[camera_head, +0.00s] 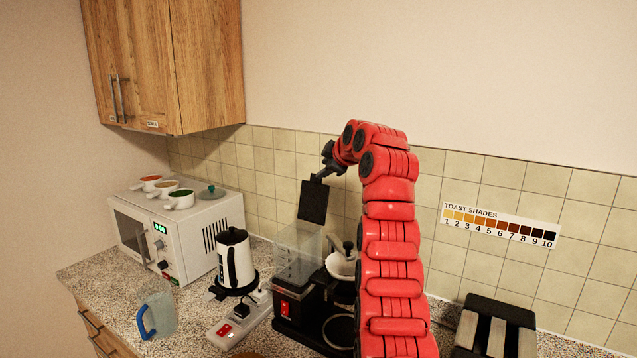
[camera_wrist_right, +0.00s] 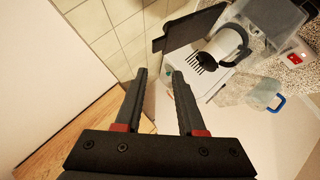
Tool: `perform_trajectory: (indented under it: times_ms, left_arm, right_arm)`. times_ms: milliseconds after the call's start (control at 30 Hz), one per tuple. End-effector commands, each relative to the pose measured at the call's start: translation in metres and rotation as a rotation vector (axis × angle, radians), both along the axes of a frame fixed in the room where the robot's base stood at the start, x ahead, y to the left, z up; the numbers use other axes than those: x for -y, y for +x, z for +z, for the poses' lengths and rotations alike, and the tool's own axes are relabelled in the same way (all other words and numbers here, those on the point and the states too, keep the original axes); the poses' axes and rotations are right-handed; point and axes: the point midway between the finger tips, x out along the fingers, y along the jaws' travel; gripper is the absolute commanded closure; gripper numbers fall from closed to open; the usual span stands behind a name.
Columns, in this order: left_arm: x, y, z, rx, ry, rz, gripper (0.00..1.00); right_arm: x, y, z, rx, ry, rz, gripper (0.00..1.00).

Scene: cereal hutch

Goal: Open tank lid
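The coffee maker's tank lid (camera_head: 313,202) is a flat black panel standing nearly upright, raised above the clear tank (camera_head: 298,258). In the right wrist view the lid (camera_wrist_right: 188,30) shows beyond the fingers, beside the clear tank (camera_wrist_right: 268,20). My right gripper (camera_head: 322,168) is at the lid's upper edge in the head view; I cannot tell there whether it touches. In the right wrist view the right gripper (camera_wrist_right: 160,75) has its fingers apart, with nothing between them. My left gripper is in neither view.
A black and white kettle (camera_head: 235,262) and a power strip (camera_head: 240,318) stand left of the coffee maker. A microwave (camera_head: 205,230) with several cups on top is farther left. A clear jug (camera_head: 160,312) is at the front left. A toaster (camera_head: 495,330) is at the right.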

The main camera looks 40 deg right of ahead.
Motion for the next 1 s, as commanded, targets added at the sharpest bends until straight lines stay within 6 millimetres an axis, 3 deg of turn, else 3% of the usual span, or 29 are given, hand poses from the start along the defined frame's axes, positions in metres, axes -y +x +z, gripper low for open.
perform_trajectory:
  times_ms: [100,300,500,767,900,967,1000]
  left_arm:
    - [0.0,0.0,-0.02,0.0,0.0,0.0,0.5]
    - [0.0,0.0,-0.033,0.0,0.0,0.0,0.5]
    - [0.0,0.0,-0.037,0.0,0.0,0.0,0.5]
    - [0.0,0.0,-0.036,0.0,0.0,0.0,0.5]
    - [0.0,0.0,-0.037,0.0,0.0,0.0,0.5]
    - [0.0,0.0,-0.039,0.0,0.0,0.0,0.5]
    - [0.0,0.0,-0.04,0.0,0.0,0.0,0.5]
  right_arm:
    - [-0.004,-0.027,0.01,0.003,-0.003,-0.002,0.61]
    - [-0.012,-0.06,0.033,0.001,-0.002,-0.001,0.61]
    - [-0.015,-0.074,0.041,-0.006,0.002,-0.001,0.61]
    - [-0.015,-0.075,0.042,-0.007,0.003,-0.001,0.61]
    - [-0.005,-0.076,0.044,0.011,-0.012,-0.023,0.83]
    - [0.016,-0.078,0.051,0.049,-0.044,-0.073,0.94]
    - [0.037,-0.083,0.057,0.084,-0.079,-0.122,1.0]
